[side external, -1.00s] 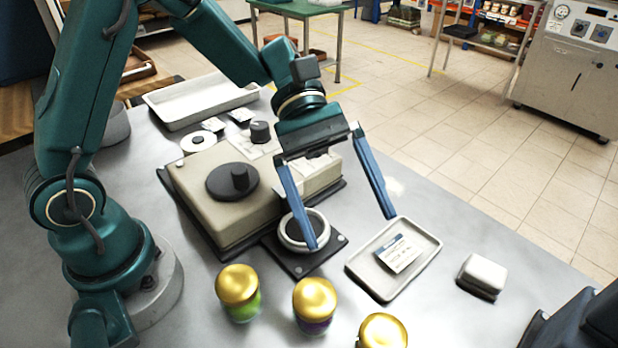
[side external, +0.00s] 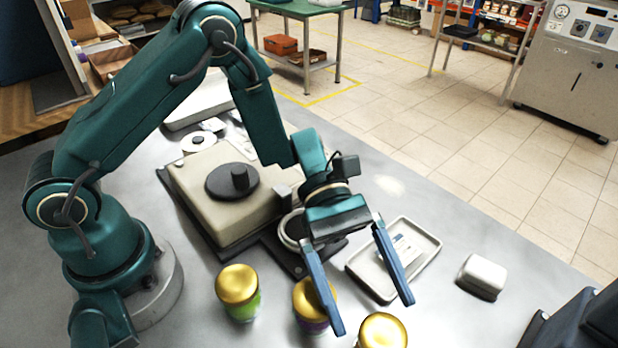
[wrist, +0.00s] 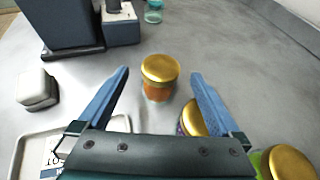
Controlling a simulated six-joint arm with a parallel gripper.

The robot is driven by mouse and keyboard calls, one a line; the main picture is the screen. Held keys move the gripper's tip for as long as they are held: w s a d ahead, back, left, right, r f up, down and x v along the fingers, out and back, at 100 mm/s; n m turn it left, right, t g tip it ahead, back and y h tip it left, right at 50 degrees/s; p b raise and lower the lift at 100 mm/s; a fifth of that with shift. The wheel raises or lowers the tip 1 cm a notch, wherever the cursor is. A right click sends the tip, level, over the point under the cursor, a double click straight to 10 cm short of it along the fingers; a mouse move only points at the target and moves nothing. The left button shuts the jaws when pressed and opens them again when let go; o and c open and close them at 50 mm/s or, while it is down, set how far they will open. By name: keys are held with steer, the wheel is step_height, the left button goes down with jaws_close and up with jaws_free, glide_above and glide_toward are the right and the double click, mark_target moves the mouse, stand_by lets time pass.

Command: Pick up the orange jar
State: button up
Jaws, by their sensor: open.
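The orange jar (wrist: 158,93) stands upright with a gold lid in the wrist view, beyond and between my two fingertips. In the side view its gold lid (side external: 383,331) shows at the bottom edge, with its body mostly cut off. My gripper (side external: 374,318) is open and empty. Its blue fingers point down towards the jars, the left fingertip in front of the purple jar and the right one beyond the orange jar's lid. Both fingers also show in the wrist view (wrist: 160,74). I see no contact with the orange jar.
A purple jar (wrist: 191,118) stands close beside the orange one, partly behind a finger. A green jar (side external: 238,292) stands further left. A shallow tray (side external: 431,255) with a card and a small white block (side external: 483,274) lie on the grey table. A beige scale (side external: 205,170) stands behind.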

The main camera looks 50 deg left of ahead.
mark_target(380, 327)
steer(key=x, duration=0.5)
steer(key=shift+a+r, duration=0.1)
steer(key=shift+c, duration=0.3)
jaws_close()
